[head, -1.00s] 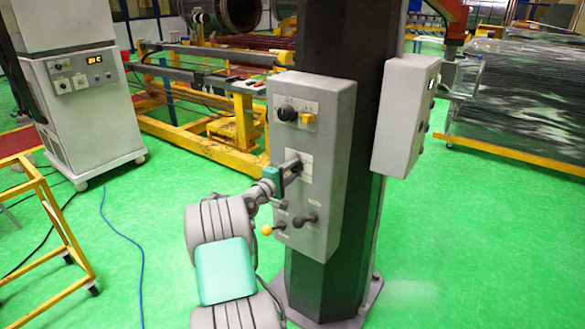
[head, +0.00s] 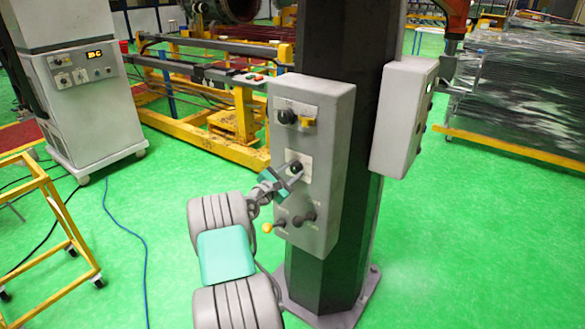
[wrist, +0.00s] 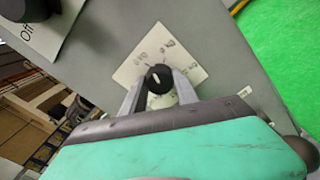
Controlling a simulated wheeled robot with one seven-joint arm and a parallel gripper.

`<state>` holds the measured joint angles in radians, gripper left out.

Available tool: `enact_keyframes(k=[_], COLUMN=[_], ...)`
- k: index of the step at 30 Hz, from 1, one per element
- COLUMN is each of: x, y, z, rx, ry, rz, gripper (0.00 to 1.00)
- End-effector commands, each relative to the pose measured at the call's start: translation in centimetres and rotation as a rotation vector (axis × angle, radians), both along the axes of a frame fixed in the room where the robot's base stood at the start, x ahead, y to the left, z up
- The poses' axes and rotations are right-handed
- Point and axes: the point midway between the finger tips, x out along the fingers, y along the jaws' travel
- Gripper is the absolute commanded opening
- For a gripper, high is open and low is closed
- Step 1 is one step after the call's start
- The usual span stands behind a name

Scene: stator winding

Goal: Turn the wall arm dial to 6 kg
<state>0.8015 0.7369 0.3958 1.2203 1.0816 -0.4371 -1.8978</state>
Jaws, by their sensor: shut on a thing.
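The dial is a small black round knob with a white pointer line, in the wrist view (wrist: 158,77) and in the head view (head: 297,167). It sits on a pale scale plate (wrist: 150,48) with printed marks around it; the numbers are too small to read surely. The plate is on the grey control box (head: 335,150) on the dark column. My gripper (wrist: 158,82) is shut on the dial, one grey finger on each side of it. In the head view my gripper (head: 288,174) reaches the box from the lower left.
Above the dial are a black knob (head: 287,116) and a yellow switch (head: 309,121). Below are a yellow-tipped lever (head: 268,228) and dark levers (head: 304,219). A second grey box (head: 404,115) hangs to the right.

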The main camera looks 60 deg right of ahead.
Motion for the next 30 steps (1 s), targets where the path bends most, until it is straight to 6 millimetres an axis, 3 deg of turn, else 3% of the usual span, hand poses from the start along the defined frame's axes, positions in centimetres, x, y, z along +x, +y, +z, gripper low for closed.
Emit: enact_keyframes(k=[15,30], x=[0.05,0.03], y=[0.01,0.01], z=[0.02,-0.09], rx=[0.05,0.058], ry=[0.315,0.36], rz=[0.002,0.001], gripper=[0.0,0.0])
